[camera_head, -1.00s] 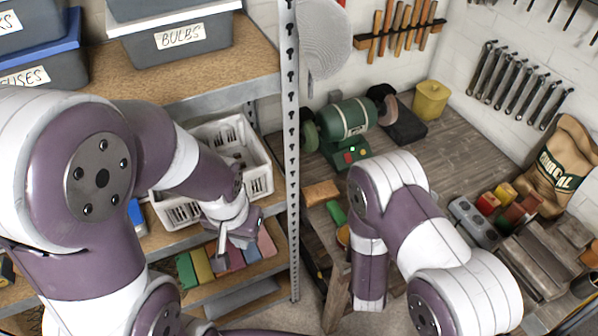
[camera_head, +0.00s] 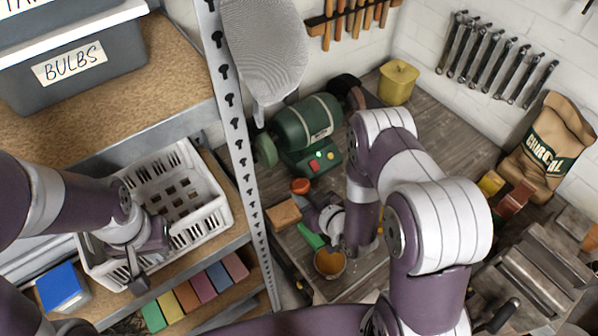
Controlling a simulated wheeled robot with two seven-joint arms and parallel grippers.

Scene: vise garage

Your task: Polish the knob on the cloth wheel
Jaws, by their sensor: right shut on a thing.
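The green bench grinder (camera_head: 312,128) stands on the bench with red and green buttons on its base. My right gripper (camera_head: 310,203) is low over the bench in front of the grinder, shut on a small round orange-brown thing (camera_head: 300,186), which looks like the knob. The knob is apart from both wheels. My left gripper (camera_head: 135,272) hangs over the front of the white basket (camera_head: 205,222); its finger gap is unclear.
A brown block (camera_head: 284,213), a green bar (camera_head: 311,235) and an amber-filled round tin (camera_head: 330,262) are near my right gripper. A metal shelf post (camera_head: 232,105) stands left of the grinder. A yellow canister (camera_head: 398,82) and charcoal bag (camera_head: 545,148) stand behind.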

